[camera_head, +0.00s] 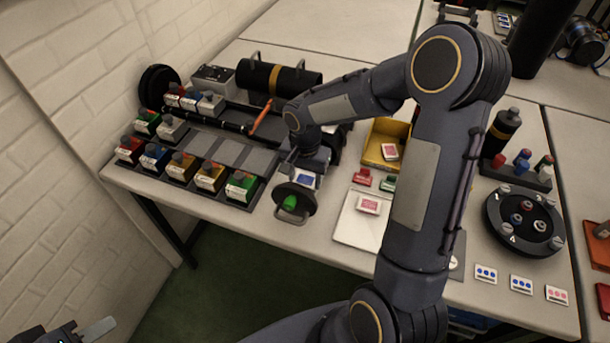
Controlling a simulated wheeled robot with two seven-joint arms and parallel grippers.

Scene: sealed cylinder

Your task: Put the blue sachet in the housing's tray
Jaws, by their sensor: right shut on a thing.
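My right gripper (304,166) is shut, with its fingers partly hidden by its own wrist. A white sachet with a blue mark (306,181) shows right at its fingertips, above or against a round dark end piece (309,205) with a green part (290,203). I cannot tell whether the sachet touches that piece, and any tray there is mostly hidden. Two white cards with blue dots (486,273) (521,284) lie at the table's front right. My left gripper (90,330) is at the bottom left corner, mostly cut off, away from the table.
A rack of colored boxes (210,177) stands at the left. A black cylinder with an orange band (278,79) lies behind. A yellow bin (386,145), a white mat (358,222) and a round dark fixture (523,222) stand to the right. My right arm crosses the table's middle.

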